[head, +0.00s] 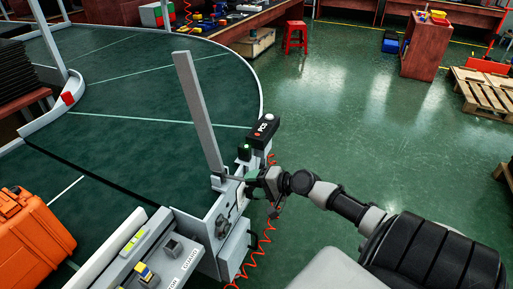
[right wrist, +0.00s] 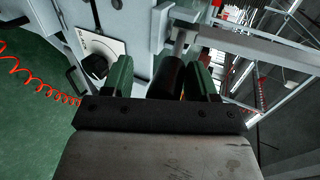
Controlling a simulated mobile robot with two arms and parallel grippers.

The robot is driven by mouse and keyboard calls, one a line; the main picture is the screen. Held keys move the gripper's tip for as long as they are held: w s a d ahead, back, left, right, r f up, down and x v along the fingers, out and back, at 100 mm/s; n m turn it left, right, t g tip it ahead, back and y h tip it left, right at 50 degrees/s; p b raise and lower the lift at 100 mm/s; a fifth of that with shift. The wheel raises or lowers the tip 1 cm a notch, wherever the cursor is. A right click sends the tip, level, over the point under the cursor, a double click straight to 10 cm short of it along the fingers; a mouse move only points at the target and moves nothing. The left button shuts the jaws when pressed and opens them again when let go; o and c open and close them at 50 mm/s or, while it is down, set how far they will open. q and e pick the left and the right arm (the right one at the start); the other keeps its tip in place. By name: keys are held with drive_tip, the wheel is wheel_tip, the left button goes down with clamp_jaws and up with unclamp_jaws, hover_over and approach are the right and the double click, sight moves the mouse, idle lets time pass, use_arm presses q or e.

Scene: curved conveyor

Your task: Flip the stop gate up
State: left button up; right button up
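The stop gate (head: 200,110) is a long flat grey bar at the conveyor's front edge. It stands raised, leaning slightly left at its top, in the head view. My right gripper (head: 248,178) is beside its lower end. In the right wrist view, the green fingers of this gripper (right wrist: 161,78) stand apart on either side of a black cylindrical handle (right wrist: 170,78). A gap shows between the left finger and the handle; the right finger is close to it. A grey bar (right wrist: 255,45) runs off to the right from near the handle. My left gripper is out of view.
A black box with a white button (head: 267,130) stands just behind my right gripper. An orange case (head: 32,243) sits on the green conveyor (head: 120,90) at left. A red coiled cable (head: 262,245) hangs below the gripper. Floor to the right is open.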

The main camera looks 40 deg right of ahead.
drive_tip(key=shift+w, duration=0.15)
drive_tip(key=shift+r, duration=0.15)
drive_tip(key=v, duration=1)
drive_tip(key=shift+s, duration=0.35)
drive_tip(key=shift+d+r, duration=0.1)
drive_tip(key=shift+r, duration=0.05)
